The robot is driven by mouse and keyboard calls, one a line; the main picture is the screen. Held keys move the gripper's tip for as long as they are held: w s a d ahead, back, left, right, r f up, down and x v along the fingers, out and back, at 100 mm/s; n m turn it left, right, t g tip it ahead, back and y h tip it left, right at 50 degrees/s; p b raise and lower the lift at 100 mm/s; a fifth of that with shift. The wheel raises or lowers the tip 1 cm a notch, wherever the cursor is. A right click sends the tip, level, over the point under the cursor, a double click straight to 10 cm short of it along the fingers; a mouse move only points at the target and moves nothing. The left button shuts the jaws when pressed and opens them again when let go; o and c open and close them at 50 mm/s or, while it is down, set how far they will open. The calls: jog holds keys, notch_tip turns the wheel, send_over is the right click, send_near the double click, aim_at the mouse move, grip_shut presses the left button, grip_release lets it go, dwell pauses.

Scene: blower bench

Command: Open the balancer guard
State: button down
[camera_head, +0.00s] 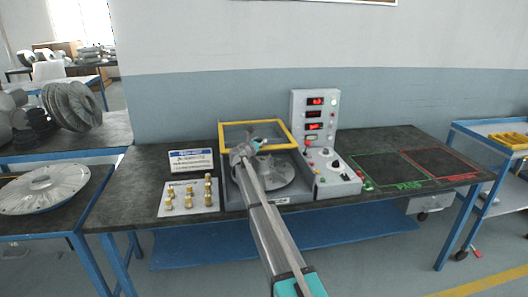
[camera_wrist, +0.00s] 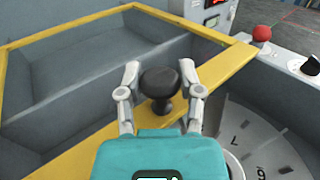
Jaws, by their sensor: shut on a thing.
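The balancer (camera_head: 232,196) is a grey box on the dark bench, with a round grey disc (camera_head: 268,173) inside. Its guard is a yellow frame (camera_head: 285,129) with a clear middle, over the back part of the box. The disc shows in front of the guard's near bar. In the wrist view a black knob (camera_wrist: 160,84) stands on the yellow bar (camera_wrist: 222,68), and the disc's marked face (camera_wrist: 262,150) shows at the lower right. My gripper (camera_head: 246,148) is shut on the knob, one finger on each side. In the head view my gripper hides the knob.
A control panel (camera_head: 316,120) with red displays stands right of the balancer, its sloped console (camera_head: 333,180) close beside. A white plate with brass weights (camera_head: 188,197) and a sign (camera_head: 191,161) are at left. Green (camera_head: 388,168) and red (camera_head: 440,162) outlined areas at right are empty.

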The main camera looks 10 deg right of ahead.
jog(key=w, duration=1)
jog(key=shift+w+a, duration=0.15)
jog(key=shift+w, duration=0.1)
jog(key=shift+c, duration=1.2)
grip_release()
jog(key=shift+s+a, duration=0.1)
jog(key=shift+s, duration=0.1)
jog(key=v, duration=1.1)
jog(key=shift+s+a, duration=0.2)
jog(key=shift+s, duration=0.1)
jog(key=shift+r, duration=0.1)
